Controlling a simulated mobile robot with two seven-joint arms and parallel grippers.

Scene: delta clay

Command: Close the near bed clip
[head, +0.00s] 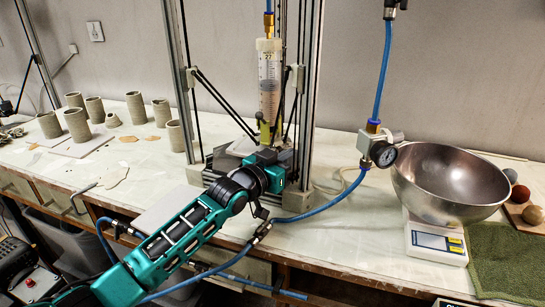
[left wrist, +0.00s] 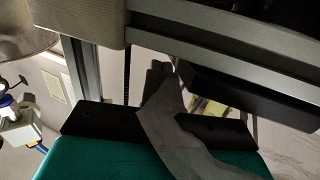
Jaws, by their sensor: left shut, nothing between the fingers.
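The delta clay printer stands on the bench, with its clear syringe tube (head: 269,80) hanging between metal posts (head: 307,90). My left arm reaches to the base of the printer, and my left gripper (head: 268,157) is at its front, below the nozzle. In the left wrist view the shut grey fingers (left wrist: 160,72) point in beside a metal rail (left wrist: 220,40), with nothing between them. A small yellowish patch (left wrist: 200,105) shows behind the fingers; I cannot tell what it is. The near bed clip is not distinguishable, and the gripper and arm hide much of the bed. My right gripper is not in view.
A pressure gauge (head: 384,154) with blue hoses hangs right of the printer. A steel bowl (head: 450,180) sits on a white scale (head: 436,241), beside a green cloth (head: 505,262). Several clay cylinders (head: 76,125) stand at left. A blue hose (head: 325,208) crosses the bench front.

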